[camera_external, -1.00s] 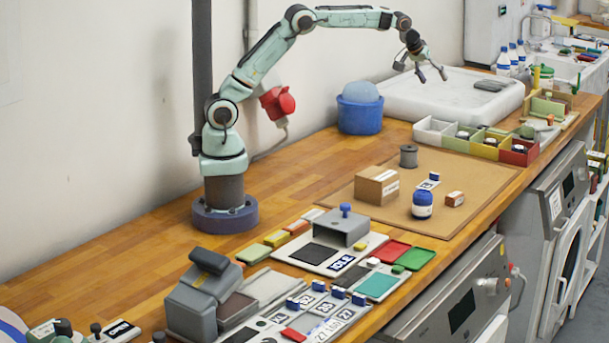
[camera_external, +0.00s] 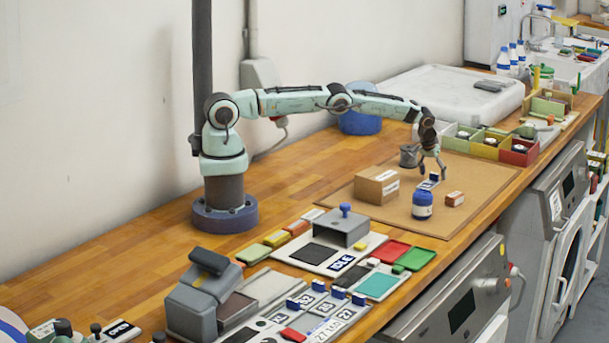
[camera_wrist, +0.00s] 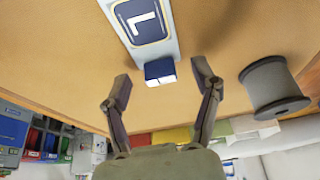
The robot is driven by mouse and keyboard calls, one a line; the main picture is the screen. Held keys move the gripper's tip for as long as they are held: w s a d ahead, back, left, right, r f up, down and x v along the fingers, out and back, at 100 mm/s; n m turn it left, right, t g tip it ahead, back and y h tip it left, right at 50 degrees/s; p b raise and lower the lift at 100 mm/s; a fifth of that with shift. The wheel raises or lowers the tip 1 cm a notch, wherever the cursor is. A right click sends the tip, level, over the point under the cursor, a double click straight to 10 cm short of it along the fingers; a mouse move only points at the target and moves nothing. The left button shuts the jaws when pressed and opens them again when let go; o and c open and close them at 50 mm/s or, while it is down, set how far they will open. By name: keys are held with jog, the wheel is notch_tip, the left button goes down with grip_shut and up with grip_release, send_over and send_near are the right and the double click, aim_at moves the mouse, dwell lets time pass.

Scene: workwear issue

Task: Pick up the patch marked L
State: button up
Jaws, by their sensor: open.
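The patch marked L (camera_wrist: 145,28) lies flat on the tan mat, a pale strip with a dark blue label and a white letter L. A small blue and white block (camera_wrist: 160,72) stands at its near end in the wrist view. The patch shows small in the external view (camera_external: 428,184), partly behind my gripper. My gripper (camera_external: 432,174) points down just over it. In the wrist view my gripper (camera_wrist: 161,80) is open and empty, with one finger on each side of the block. I cannot tell how high the fingertips are above the mat.
A grey spool (camera_wrist: 272,88) stands close to the right finger in the wrist view. A blue-capped jar (camera_external: 422,205), a cardboard box (camera_external: 376,185) and a small brown box (camera_external: 455,199) stand nearby on the mat (camera_external: 480,176). Coloured bins (camera_external: 490,148) line the mat's back edge.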

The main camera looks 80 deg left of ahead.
jog(key=shift+f, duration=0.15)
jog(key=c, duration=0.8)
jog(key=shift+c, duration=0.2)
